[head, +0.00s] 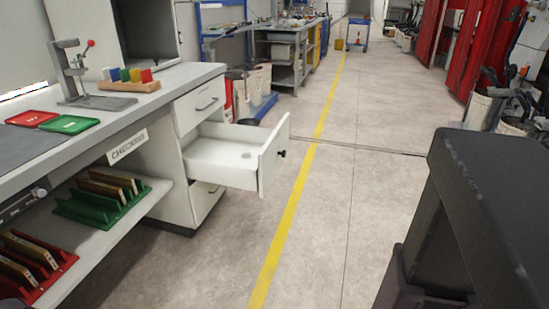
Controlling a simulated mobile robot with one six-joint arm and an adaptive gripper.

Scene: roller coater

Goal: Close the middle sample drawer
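The middle sample drawer (222,172) is white and stands pulled far out of the white cabinet under the left workbench. The bottom drawer (204,203) below looks shut, partly hidden by the open one. My gripper is not in view.
The bench top (180,78) holds a small press (80,80), a block with coloured pieces (130,83), and red and green trays. Racks (103,198) stand on the shelf below. The floor right of the drawer, with a yellow line (290,215), is clear. A dark part of mine fills the lower right.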

